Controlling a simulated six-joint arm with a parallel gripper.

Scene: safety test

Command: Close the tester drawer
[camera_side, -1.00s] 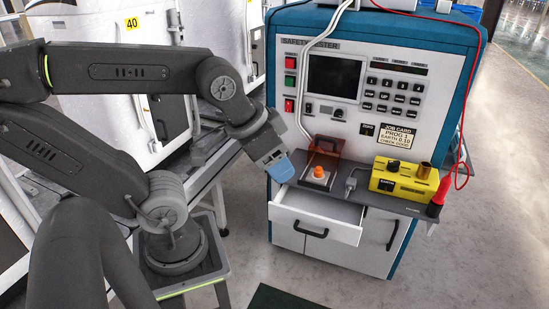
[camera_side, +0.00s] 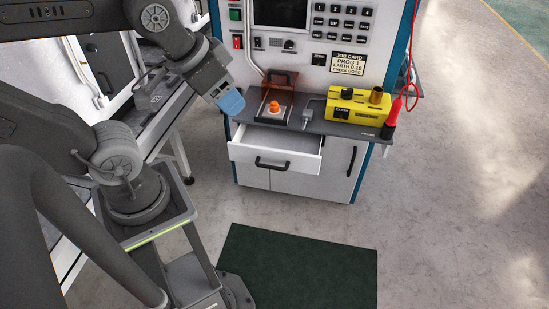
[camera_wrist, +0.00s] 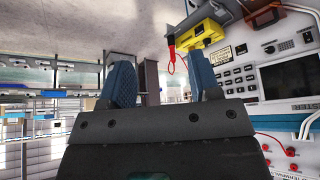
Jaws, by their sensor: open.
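The tester (camera_side: 330,45) is a white-faced cabinet with blue sides, a screen and keypad. Its white drawer (camera_side: 272,157) sticks out below the grey shelf, with a dark handle (camera_side: 272,164) on its front and the inside showing from above. My gripper (camera_side: 231,102) is in the air above and left of the drawer, apart from it, with blue fingertips. In the wrist view my gripper (camera_wrist: 160,88) is open, with two separate blue fingers and nothing between them.
The shelf (camera_side: 330,129) above the drawer carries an orange button (camera_side: 272,106) under a raised hinged cover, a grey plug (camera_side: 308,118), a yellow box (camera_side: 358,105) and a red probe (camera_side: 392,115). A dark green mat (camera_side: 300,265) lies on the clear floor in front.

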